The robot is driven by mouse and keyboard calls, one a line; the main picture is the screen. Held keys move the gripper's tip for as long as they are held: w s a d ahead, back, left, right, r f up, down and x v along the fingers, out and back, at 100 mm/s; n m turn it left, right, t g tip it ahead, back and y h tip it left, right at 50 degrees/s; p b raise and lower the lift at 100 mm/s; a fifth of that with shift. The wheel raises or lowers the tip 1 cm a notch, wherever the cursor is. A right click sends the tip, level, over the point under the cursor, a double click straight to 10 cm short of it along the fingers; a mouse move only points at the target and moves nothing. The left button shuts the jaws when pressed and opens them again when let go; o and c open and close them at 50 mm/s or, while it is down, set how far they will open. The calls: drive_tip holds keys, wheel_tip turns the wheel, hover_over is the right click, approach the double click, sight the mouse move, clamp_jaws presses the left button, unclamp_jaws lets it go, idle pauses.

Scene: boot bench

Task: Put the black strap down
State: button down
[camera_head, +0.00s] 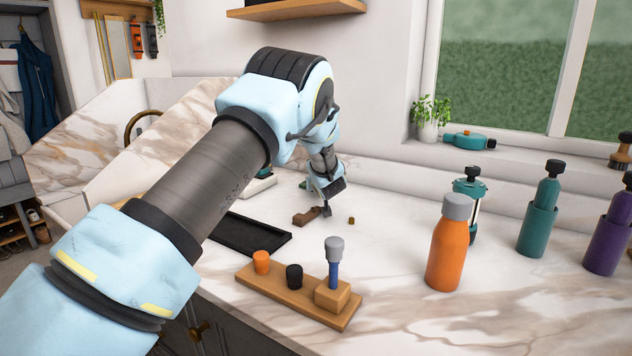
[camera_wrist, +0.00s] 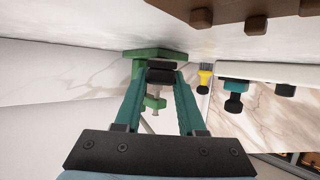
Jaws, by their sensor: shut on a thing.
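My gripper (camera_head: 326,207) is low over the back of the marble counter, with its jaws pointing down. In the wrist view its two teal fingers close toward each other on a small dark piece, the black strap (camera_wrist: 162,72), at the fingertips. Most of the strap is hidden by the fingers, and its full shape cannot be made out. In the head view the strap is too small and covered to tell apart from the fingertips. I cannot tell whether it touches the counter.
A brown block (camera_head: 306,216) lies beside the fingertips, with a small brown cube (camera_head: 351,220) to their right. A black tray (camera_head: 243,235) and a wooden peg board (camera_head: 285,298) are nearer. An orange bottle (camera_head: 450,248) stands right. Clear counter lies between the peg board and bottle.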

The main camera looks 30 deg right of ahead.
drive_tip(key=shift+f, duration=0.1)
idle(0.3)
drive_tip(key=shift+f, duration=0.15)
drive_tip(key=c, duration=0.5)
unclamp_jaws()
drive_tip(key=shift+f, duration=0.1)
